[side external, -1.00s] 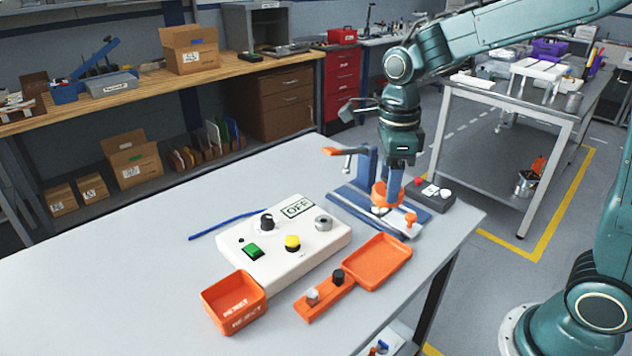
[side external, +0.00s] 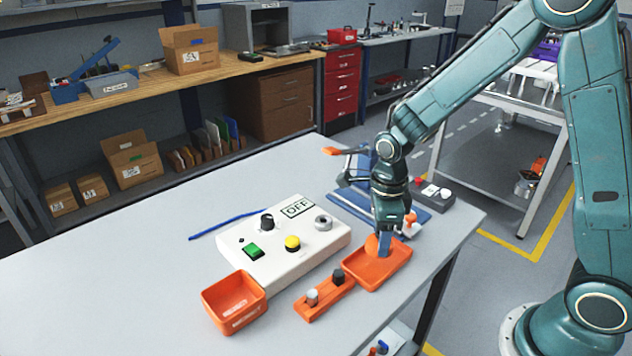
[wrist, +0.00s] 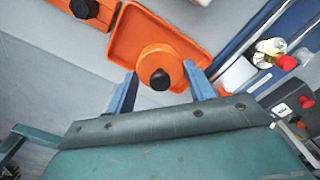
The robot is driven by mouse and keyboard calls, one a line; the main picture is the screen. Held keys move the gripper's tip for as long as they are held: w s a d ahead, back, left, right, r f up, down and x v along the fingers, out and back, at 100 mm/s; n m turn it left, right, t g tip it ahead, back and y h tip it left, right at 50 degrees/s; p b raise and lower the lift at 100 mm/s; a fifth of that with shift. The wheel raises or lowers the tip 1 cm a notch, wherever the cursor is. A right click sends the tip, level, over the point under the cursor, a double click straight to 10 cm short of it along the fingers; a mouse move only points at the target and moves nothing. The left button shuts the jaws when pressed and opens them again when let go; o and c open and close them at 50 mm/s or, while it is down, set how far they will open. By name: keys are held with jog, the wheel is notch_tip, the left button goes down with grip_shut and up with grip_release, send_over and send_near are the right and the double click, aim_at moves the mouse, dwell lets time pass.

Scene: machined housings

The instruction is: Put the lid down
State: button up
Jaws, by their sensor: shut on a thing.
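The lid is a round orange disc with a black knob; it shows in the wrist view (wrist: 150,60) and, partly hidden, in the side view (side external: 371,245). My gripper (side external: 384,252) points down with its blue fingers shut on the lid; the wrist view shows a finger (wrist: 162,84) on either side of it. The lid is over the shallow orange tray (side external: 362,282), toward its far end. The tray also shows in the wrist view (wrist: 124,38). I cannot tell whether the lid touches the tray floor.
A blue clamp fixture (side external: 345,206) stands just behind the tray, close to my gripper. A white control box (side external: 290,262) is to the left. An orange holder with knobs (side external: 325,301) and an orange reject bin (side external: 234,306) are in front. The table's left side is clear.

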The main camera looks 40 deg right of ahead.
jog(key=shift+f, duration=0.1)
jog(key=shift+f, duration=1.75)
jog(key=shift+f, duration=0.1)
jog(key=o, duration=0.9)
jog(key=shift+o, duration=0.2)
notch_tip(320, 180, up, 12)
jog(key=shift+r, duration=0.2)
